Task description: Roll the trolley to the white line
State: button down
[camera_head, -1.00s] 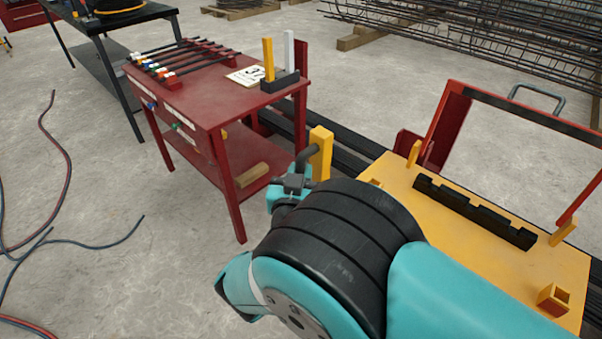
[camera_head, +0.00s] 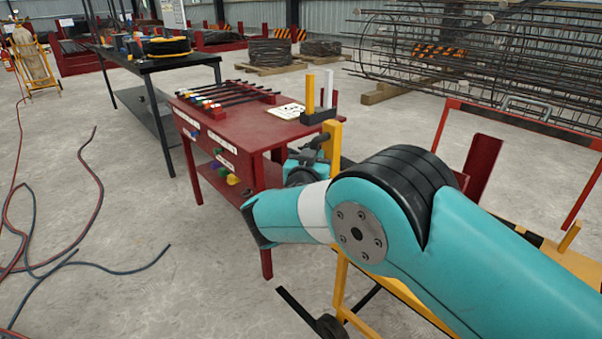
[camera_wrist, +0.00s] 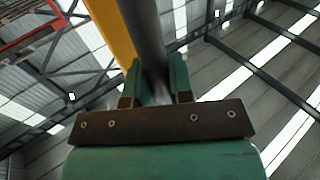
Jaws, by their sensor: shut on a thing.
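The yellow trolley (camera_head: 581,261) stands at the right, its deck mostly hidden behind my arm. Its yellow post (camera_head: 333,152) rises beside my gripper, and a dark wheel (camera_head: 332,327) shows below. My gripper (camera_head: 312,153) is at a dark handle bar near the top of the post. In the wrist view my gripper's two teal fingers (camera_wrist: 154,82) are shut around the dark handle bar (camera_wrist: 147,35), with the yellow post (camera_wrist: 108,28) alongside. I see no white line in these views.
A red table (camera_head: 235,125) with rods and a black bench (camera_head: 150,62) stand left of the trolley. Hoses (camera_head: 75,225) lie on the floor at left. Rebar cages (camera_head: 480,60) fill the back right. Bare floor shows at lower left.

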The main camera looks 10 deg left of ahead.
jog(key=shift+s, duration=0.1)
jog(key=c, duration=1)
grip_release()
jog(key=shift+c, duration=0.2)
jog(key=s+a+b, duration=0.1)
jog(key=s, duration=1.6)
jog(key=shift+s, duration=0.2)
